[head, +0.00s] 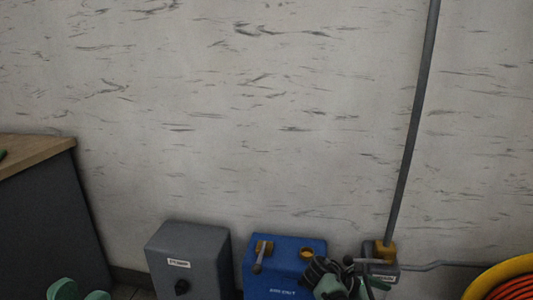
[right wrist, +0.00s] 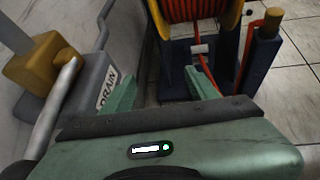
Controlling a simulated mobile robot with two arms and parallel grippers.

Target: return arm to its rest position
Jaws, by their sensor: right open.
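My right gripper (right wrist: 160,90) shows in the right wrist view with two green fingers spread apart and nothing between them. In the head view, green and black parts of my right arm show at the bottom, in front of the blue box (head: 285,262) and just left of the small drain box (head: 384,270). My left gripper (head: 80,292) shows only as two rounded green parts cut off at the bottom left edge. Whether it is open or shut cannot be made out.
The drain box (right wrist: 98,78) with a yellow fitting and pipe is close on the left of the right wrist view. A hose reel (right wrist: 197,10) stands ahead. A grey box (head: 190,258) and a counter (head: 40,150) are left in the head view.

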